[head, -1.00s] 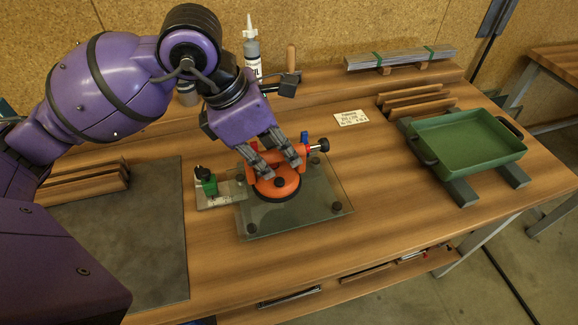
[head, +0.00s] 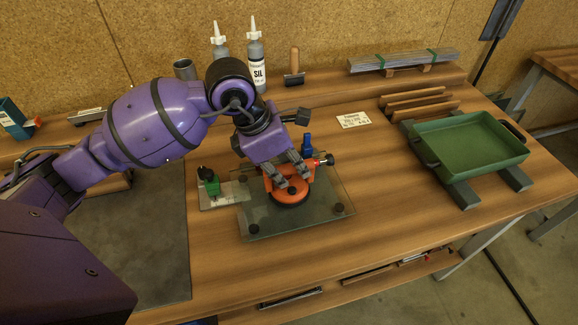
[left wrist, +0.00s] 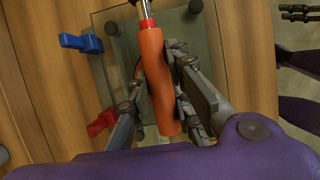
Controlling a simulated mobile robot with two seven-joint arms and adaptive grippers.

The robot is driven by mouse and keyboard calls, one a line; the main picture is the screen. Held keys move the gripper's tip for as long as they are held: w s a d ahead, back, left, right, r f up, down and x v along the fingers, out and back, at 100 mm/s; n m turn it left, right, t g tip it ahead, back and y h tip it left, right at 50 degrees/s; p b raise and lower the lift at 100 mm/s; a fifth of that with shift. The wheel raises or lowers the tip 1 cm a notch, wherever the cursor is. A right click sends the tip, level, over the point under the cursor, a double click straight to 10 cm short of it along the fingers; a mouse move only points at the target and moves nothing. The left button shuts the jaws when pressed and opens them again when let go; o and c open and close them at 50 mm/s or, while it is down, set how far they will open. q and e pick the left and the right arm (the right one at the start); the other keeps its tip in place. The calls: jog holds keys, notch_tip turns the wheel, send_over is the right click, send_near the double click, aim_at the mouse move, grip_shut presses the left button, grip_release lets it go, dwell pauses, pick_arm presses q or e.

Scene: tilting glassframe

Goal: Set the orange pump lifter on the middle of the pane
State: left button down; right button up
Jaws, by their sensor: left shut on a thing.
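The orange pump lifter (head: 288,197), with its dark round cup, is over about the middle of the clear glass pane (head: 265,224). I cannot tell whether the cup touches the glass. My left gripper (head: 290,184) is shut on the lifter's orange handle, seen lengthwise between the fingers in the left wrist view (left wrist: 158,85). A red band and metal rod extend from the handle's end. The gripper hides part of the lifter and the pane's back edge.
A green clamp (head: 210,184) stands at the pane's left and a blue one (head: 307,146) behind it. A red lever (left wrist: 101,123) shows in the left wrist view. A green tray (head: 468,145) rests on grey bars at right. Bottles (head: 256,70) stand at the back.

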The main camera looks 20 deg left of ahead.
pick_arm(q)
jog(key=shift+f, duration=0.25)
jog(key=c, duration=1.6)
grip_release()
jog(key=shift+r, duration=0.25)
jog(key=v, duration=1.2)
jog(key=shift+w, duration=0.1)
